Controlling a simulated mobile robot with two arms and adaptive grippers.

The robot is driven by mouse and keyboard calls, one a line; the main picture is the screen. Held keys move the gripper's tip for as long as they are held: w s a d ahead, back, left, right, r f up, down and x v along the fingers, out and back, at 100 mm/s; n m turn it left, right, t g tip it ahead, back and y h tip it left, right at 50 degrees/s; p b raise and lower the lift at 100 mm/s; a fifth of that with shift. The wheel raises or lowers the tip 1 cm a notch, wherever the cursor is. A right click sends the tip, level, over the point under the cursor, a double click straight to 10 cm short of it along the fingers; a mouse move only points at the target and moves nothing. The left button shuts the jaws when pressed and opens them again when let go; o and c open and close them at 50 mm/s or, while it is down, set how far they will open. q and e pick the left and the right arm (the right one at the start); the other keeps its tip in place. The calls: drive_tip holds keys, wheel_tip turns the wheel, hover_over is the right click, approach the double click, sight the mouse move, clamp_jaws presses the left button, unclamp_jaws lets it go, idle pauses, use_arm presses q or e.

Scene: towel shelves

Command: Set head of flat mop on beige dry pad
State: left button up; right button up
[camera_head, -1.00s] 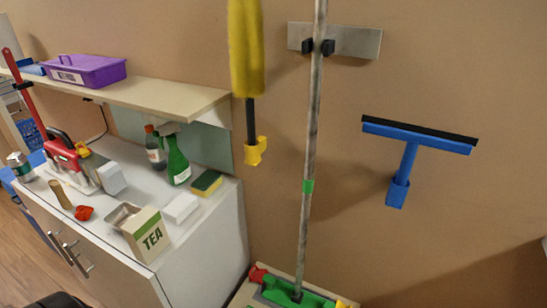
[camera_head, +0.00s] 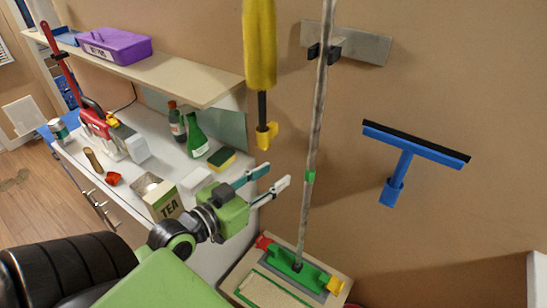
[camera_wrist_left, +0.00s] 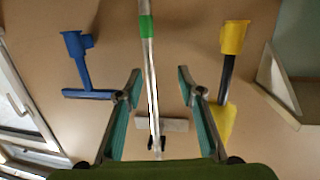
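The flat mop has a grey pole (camera_head: 318,110) with a green band, standing nearly upright against the wall. Its green head (camera_head: 296,270), with red and yellow ends, rests low on a beige-topped surface (camera_head: 330,258); a darker layer shows under the head. In front of it lies a beige pad (camera_head: 268,290) with a green outline. My left gripper (camera_head: 278,174) is open and empty, left of the pole and pointing toward it. In the left wrist view the pole (camera_wrist_left: 149,70) runs between the open fingers, apparently beyond them. My right gripper is out of view.
A wall clip plate (camera_head: 355,43) is at the upper pole. A yellow duster (camera_head: 260,45) hangs left of it, a blue squeegee (camera_head: 405,155) right. A cabinet (camera_head: 150,165) with a tea box (camera_head: 163,200), bottles and sponge is left, under a shelf (camera_head: 180,82).

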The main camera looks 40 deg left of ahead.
use_arm(q)
approach(311, 142)
drive_tip(key=s+f, duration=0.1)
drive_tip(key=s, duration=0.2)
drive_tip(key=shift+m+t+h, duration=0.3)
drive_tip(key=shift+m, duration=0.1)
drive_tip(key=w+p, duration=0.1)
drive_tip(key=w, duration=0.3)
drive_tip(key=w+p, duration=0.2)
drive_tip(key=w, duration=0.2)
drive_tip(key=w+d+p, duration=0.1)
drive_tip(key=w, duration=0.4)
drive_tip(key=shift+f, duration=0.1)
drive_tip(key=shift+w+d+f, duration=0.15)
drive_tip(key=shift+w, duration=0.4)
clamp_jaws()
drive_tip(key=shift+r, duration=0.25)
drive_tip(key=shift+p, duration=0.3)
